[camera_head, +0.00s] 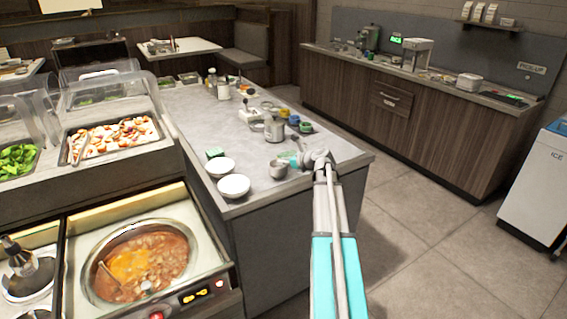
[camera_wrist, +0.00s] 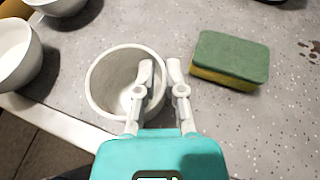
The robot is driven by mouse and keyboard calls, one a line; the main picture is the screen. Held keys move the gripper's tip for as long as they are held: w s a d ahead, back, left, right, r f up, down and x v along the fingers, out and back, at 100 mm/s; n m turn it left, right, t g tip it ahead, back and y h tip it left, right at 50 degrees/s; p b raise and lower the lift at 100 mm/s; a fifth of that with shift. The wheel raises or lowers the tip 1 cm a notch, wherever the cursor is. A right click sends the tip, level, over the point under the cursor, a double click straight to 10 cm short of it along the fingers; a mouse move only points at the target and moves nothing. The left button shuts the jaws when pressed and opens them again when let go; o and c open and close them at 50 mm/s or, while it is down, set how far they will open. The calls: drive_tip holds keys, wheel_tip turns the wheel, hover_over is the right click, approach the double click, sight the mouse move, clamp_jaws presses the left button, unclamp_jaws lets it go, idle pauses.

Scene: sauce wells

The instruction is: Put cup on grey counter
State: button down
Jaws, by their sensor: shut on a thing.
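A pale grey-white cup (camera_wrist: 98,88) stands open side up in the wrist view. It also shows in the head view as a small grey cup (camera_head: 278,171) near the right part of the counter's front edge. My gripper (camera_wrist: 161,68) is shut on the cup's wall, one finger inside the rim and the other outside. In the head view my gripper (camera_head: 298,161) is at the cup's right side. The grey counter (camera_head: 257,203) lies under the cup. I cannot tell whether the cup's base touches it.
A green and yellow sponge (camera_wrist: 230,60) lies right of the cup in the wrist view. White bowls (camera_head: 234,186) stand left of the cup. A metal pot (camera_head: 274,130) and several small jars stand farther back. A soup well (camera_head: 95,283) is at lower left.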

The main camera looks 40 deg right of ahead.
drive_tip(key=shift+f, duration=0.1)
drive_tip(key=c, duration=0.7)
unclamp_jaws()
drive_tip(key=shift+c, duration=0.2)
drive_tip(key=shift+s+r, duration=0.15)
drive_tip(key=shift+r, duration=0.1)
drive_tip(key=p+v, duration=0.4)
drive_tip(key=v, duration=0.7)
drive_tip(key=shift+s+p, duration=0.35)
drive_tip(key=shift+d, duration=0.1)
